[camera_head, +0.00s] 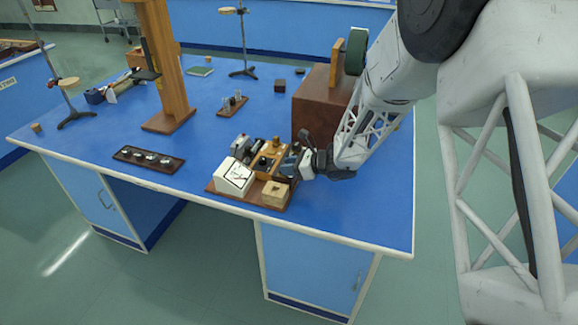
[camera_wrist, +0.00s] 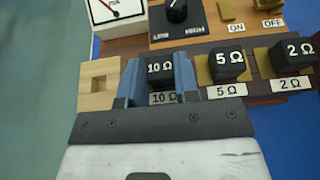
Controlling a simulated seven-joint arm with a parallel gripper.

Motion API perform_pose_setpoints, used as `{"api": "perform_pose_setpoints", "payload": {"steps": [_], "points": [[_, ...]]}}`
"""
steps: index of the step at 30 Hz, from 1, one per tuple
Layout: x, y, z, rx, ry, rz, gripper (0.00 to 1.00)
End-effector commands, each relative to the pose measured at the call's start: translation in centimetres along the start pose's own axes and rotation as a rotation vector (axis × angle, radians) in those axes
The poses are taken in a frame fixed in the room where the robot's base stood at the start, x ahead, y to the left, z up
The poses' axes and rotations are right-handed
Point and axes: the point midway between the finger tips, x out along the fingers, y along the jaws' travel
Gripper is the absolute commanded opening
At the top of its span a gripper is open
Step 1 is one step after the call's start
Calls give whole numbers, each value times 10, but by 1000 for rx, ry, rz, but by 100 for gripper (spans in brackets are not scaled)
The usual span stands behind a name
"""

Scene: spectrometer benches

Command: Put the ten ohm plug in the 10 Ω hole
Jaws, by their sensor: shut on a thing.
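The ten ohm plug (camera_wrist: 160,70) is a black block marked 10 Ω. My gripper (camera_wrist: 158,82) has its blue-grey fingers on either side of it and is shut on it. A white 10 Ω label (camera_wrist: 164,98) shows just in front of the plug on the resistance box. The plug is over the 10 Ω place; the hole is hidden, and I cannot tell how deep the plug sits. In the head view my gripper (camera_head: 293,163) is at the right side of the apparatus board, and the plug cannot be made out there.
The 5 Ω plug (camera_wrist: 227,64) and 2 Ω plug (camera_wrist: 291,56) stand close to the right in the wrist view. A wooden block (camera_wrist: 98,88) with a square recess is at the left. Behind are a meter (camera_wrist: 117,12) and a black knob (camera_wrist: 176,13). A brown box (camera_head: 318,105) stands behind.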

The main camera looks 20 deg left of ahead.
Motion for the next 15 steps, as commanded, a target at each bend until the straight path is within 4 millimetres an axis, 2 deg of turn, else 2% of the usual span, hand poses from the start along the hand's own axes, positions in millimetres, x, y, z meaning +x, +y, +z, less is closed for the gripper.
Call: {"api": "perform_pose_setpoints", "payload": {"steps": [1, 6, 15], "points": [[0, 0, 0, 0, 0, 0, 32], [0, 0, 0, 0, 0, 0, 54], [0, 0, 0, 0, 0, 0, 54]]}}
